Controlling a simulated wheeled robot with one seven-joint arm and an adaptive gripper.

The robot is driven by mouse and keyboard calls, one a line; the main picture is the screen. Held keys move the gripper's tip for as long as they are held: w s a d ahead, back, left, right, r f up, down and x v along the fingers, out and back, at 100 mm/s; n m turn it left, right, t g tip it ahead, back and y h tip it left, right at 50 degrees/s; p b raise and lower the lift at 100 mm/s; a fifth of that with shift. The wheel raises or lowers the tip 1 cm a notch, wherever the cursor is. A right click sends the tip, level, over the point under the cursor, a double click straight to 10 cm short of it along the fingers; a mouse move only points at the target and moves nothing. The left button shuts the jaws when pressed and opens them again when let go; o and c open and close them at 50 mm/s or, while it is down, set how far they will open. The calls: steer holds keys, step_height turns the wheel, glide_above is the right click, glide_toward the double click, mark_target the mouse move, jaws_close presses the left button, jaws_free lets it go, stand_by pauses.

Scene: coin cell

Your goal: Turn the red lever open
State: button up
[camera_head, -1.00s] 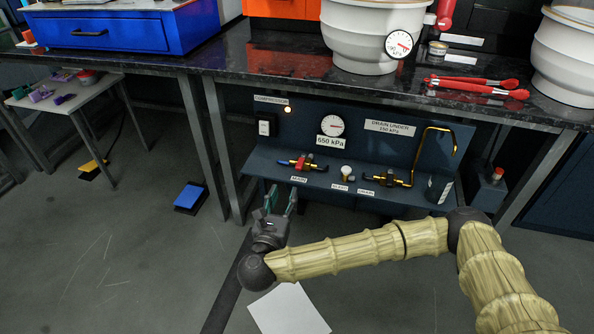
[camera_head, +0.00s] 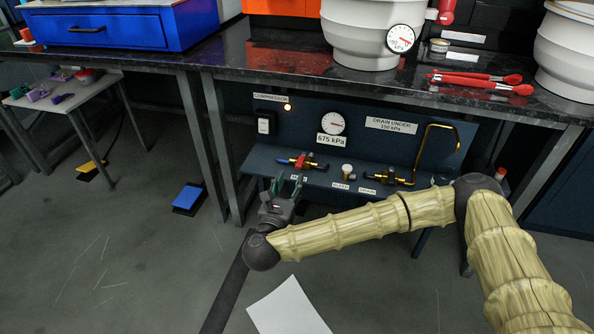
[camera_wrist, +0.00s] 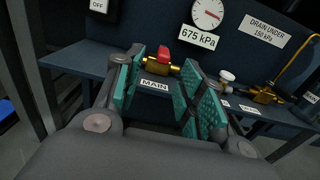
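The red lever (camera_head: 302,159) sits on top of the brass MAIN valve on the shelf under the bench. In the wrist view the red lever (camera_wrist: 164,52) stands above the brass valve body (camera_wrist: 160,68), just behind the MAIN label (camera_wrist: 154,84). My gripper (camera_head: 285,184) is below and in front of the shelf's left part, pointing towards the valve. In the wrist view its green-padded fingers (camera_wrist: 163,92) are apart with nothing between them. The lever shows beyond the gap and is not touched. In the head view a finger partly covers the MAIN label.
To the right are a white bleed knob (camera_head: 347,170) and the brass drain valve (camera_head: 393,178) with its bent pipe. A round gauge (camera_head: 333,123) reads 675 kPa on its label. The bench top overhangs the shelf. A bench leg (camera_head: 218,150) stands left of my gripper.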

mark_target(298, 167)
steer(key=shift+w+d, duration=0.1)
steer(key=shift+w, duration=0.15)
steer(key=shift+d+b+x, duration=0.15)
steer(key=shift+b+x, duration=0.6)
steer(key=shift+x, duration=0.85)
steer(key=shift+d+b+x, duration=0.1)
steer(key=shift+b+x, duration=0.6)
steer(key=shift+x, duration=0.85)
steer(key=shift+r, duration=0.1)
steer(key=shift+s, duration=0.1)
jaws_close()
